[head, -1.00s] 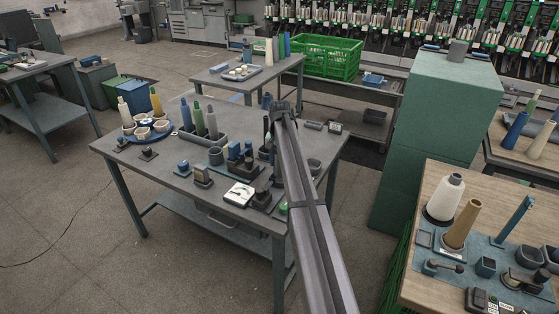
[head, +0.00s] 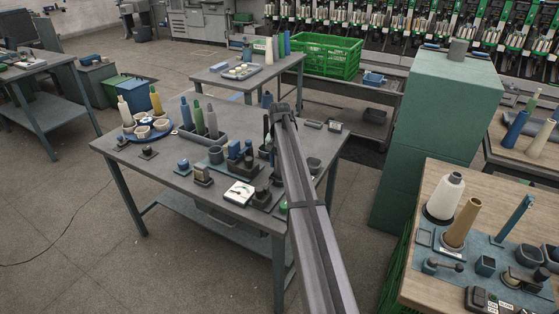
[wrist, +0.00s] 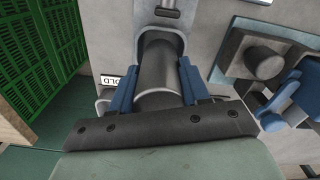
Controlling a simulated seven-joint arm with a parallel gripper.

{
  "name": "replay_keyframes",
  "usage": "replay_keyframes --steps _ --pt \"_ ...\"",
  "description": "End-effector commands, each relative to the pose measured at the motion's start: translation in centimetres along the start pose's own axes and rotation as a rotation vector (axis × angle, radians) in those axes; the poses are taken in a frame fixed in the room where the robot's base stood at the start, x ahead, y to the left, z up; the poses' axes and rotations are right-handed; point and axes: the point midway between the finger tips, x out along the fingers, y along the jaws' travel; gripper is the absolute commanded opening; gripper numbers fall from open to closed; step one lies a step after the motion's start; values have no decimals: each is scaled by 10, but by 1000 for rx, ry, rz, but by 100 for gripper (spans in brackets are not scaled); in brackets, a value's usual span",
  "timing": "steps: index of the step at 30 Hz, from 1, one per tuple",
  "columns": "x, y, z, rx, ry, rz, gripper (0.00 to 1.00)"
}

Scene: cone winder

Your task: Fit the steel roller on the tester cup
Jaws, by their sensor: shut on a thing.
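In the wrist view my gripper (wrist: 155,88) has its blue fingers closed on both sides of a smooth grey steel roller (wrist: 156,68). The roller's far end lies inside a grey U-shaped rim; I cannot tell whether it touches it. In the head view my gripper is hidden behind my own arm over the middle table. I cannot make out for certain which thing is the tester cup. A dark square base with a grey round knob (wrist: 265,62) stands to the right of the roller in the wrist view. A white dial meter (head: 240,193) stands at the table's front.
The middle table (head: 168,172) is crowded with a rack of cones (head: 204,135), a blue round tray (head: 150,138) and small blocks. A partly hidden label plate (wrist: 110,80) is left of the roller. A green cabinet (head: 432,140) stands right of the table.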

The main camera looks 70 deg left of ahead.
Motion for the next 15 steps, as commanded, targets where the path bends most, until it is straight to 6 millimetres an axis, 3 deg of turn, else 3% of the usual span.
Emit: replay_keyframes --steps 15 --pt "8 0 0 0 1 0 3"
